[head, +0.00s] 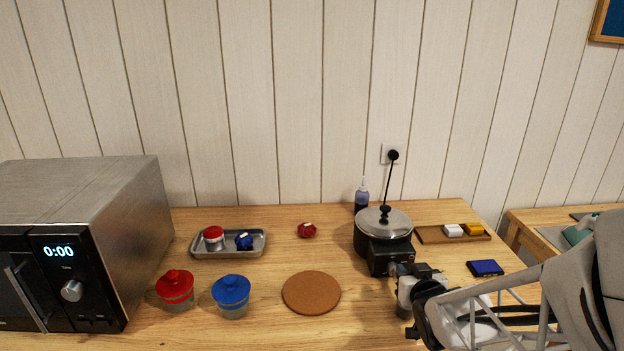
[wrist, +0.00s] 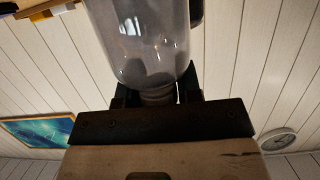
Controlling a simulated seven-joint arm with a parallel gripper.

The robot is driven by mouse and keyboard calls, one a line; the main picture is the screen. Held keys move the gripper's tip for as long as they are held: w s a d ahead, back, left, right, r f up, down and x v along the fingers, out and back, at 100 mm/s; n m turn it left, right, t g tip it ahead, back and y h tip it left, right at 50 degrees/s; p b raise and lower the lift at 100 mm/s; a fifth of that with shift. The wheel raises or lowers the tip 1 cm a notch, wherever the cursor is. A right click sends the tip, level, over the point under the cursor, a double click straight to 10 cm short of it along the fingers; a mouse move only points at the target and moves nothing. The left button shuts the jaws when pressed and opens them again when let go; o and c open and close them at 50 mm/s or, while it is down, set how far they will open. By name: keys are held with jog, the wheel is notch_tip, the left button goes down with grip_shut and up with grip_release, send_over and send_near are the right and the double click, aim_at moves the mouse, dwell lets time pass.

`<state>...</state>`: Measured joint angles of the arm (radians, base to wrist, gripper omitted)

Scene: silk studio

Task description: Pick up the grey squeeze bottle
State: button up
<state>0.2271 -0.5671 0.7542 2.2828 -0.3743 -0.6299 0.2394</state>
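A clear grey bottle (wrist: 145,40) fills the upper middle of the wrist view, which looks upside down. Its ringed neck lies between the two dark fingers of my gripper (wrist: 158,92), close to the gripper body. Whether the fingers press on the bottle is hidden. In the head view my gripper (head: 405,282) is low at the right, in front of the pot. A light grey shape (head: 404,298) beside it seems to be this bottle, partly hidden by the gripper. Another bottle (head: 361,198), with dark contents and a pale nozzle, stands behind the pot.
A lidded pot (head: 386,222) on a black cooker is just behind my gripper. A wooden board (head: 430,237) with white and yellow blocks and a blue box (head: 485,268) are right. A cork mat (head: 311,292), lidded jars (head: 231,292), metal tray (head: 222,251) and microwave (head: 80,240) are left.

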jog(key=shift+s+f, duration=0.1)
jog(key=shift+f, duration=0.15)
grip_shut()
jog(key=shift+r, duration=0.45)
notch_tip(320, 180, up, 3)
jog(key=shift+r, duration=0.1)
jog(key=s+a+r, duration=0.1)
jog(key=s+a, duration=0.1)
jog(key=s, duration=1.3)
jog(key=shift+s+a, duration=0.15)
jog(key=shift+s, duration=0.1)
jog(key=shift+s+r, duration=0.1)
dwell(0.6)
